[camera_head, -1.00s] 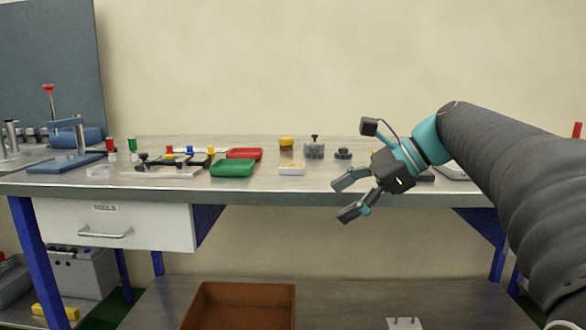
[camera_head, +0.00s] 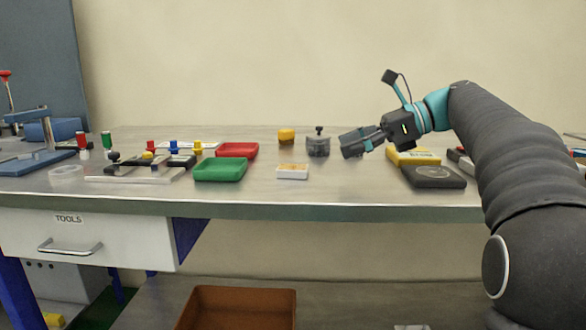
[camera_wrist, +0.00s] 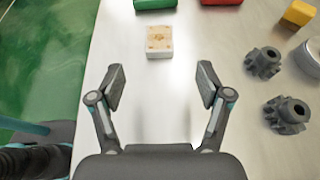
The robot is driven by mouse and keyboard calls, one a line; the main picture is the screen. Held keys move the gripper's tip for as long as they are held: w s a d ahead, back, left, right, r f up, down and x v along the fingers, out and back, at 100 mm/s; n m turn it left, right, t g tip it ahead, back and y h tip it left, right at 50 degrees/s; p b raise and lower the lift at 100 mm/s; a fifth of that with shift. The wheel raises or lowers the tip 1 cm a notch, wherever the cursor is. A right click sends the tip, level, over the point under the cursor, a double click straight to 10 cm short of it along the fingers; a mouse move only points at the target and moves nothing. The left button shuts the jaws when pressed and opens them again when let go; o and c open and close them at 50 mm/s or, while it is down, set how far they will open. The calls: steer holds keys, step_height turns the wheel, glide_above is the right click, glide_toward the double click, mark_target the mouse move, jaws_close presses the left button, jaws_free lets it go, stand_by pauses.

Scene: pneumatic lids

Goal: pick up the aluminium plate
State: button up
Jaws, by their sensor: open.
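My gripper (camera_head: 356,143) is in the air above the right half of the workbench, its fingers pointing left. In the wrist view my gripper (camera_wrist: 163,86) is open, with nothing between its fingers. I cannot tell for certain which thing is the aluminium plate. A pale flat plate (camera_head: 134,179) lies at the left of the bench, with black parts on or behind it, well apart from my gripper. Another pale piece (camera_head: 411,327) is cut off at the bottom edge, on the lower shelf.
A white box with an orange label (camera_head: 292,172), green tray (camera_head: 220,169), red tray (camera_head: 237,150) and yellow block (camera_head: 286,136) stand mid-bench. Dark gears (camera_wrist: 263,62) show in the wrist view. A yellow case (camera_head: 413,156) and dark box (camera_head: 433,177) are right. A brown bin (camera_head: 240,307) sits below.

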mark_target(285, 166)
steer(key=b+x, duration=0.2)
steer(key=x, duration=1)
steer(key=shift+a+f+b, duration=0.2)
steer(key=shift+a+b, duration=0.1)
steer(key=shift+a, duration=0.05)
steer(key=c, duration=1.3)
